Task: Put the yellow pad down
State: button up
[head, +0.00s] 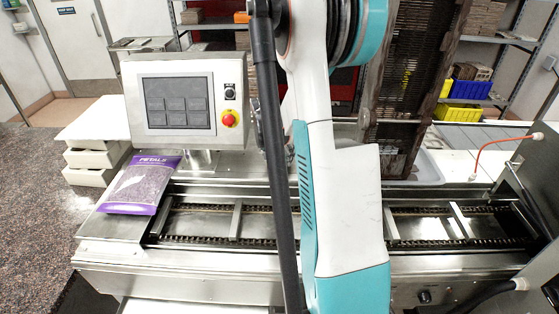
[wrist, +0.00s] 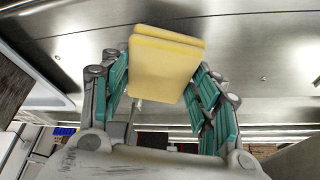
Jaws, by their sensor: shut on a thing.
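The yellow pad (wrist: 160,72) is a thick, pale yellow block held between the fingers of my gripper (wrist: 162,90) in the wrist view. The teal-padded fingers press on its left and right sides. A brushed metal surface shows behind the pad; I cannot tell whether the pad touches it. In the head view my white and teal arm fills the middle, and neither the gripper nor the pad can be seen there.
A steel conveyor machine (head: 180,258) with chain tracks spans the head view. A control panel (head: 185,102) stands at its back left, with a purple petals bag (head: 140,184) in front. A dark slatted rack (head: 410,75) rises behind. Shelves with blue and yellow bins (head: 466,90) are at back right.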

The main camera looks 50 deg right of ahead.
aim_at(278, 158)
notch_tip(278, 158, down, 2)
jog(key=shift+w+f, duration=0.1)
jog(key=shift+f, duration=0.15)
jog(key=shift+a+f+b, duration=0.1)
jog(key=shift+f+b, duration=0.15)
jog(key=shift+b, duration=0.25)
jog(key=o, duration=1)
jog(key=shift+r, duration=0.15)
